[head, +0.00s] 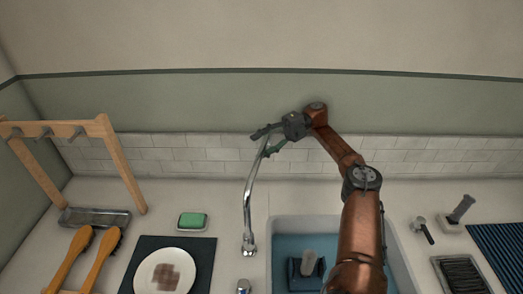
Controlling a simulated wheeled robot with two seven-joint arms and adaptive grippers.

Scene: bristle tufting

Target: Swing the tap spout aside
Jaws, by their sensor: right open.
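The chrome tap (247,207) stands on the counter just left of the sink (300,221). Its slim spout rises and curves up to the right, toward my right gripper. My right gripper (262,143) is at the top of the spout, pointing left, with its fingers apart. One dark finger lies behind the spout's upper end and the other lies close below it. The fingers partly hide the spout's end, and I cannot tell whether they touch it. My left gripper is not in view.
A wooden rack (127,170) stands at the left, with two wooden brushes (70,262) before it. A green sponge (193,220) and a stained plate (165,272) on a dark mat lie left of the tap. Small tools and a striped blue mat (503,250) are at the right.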

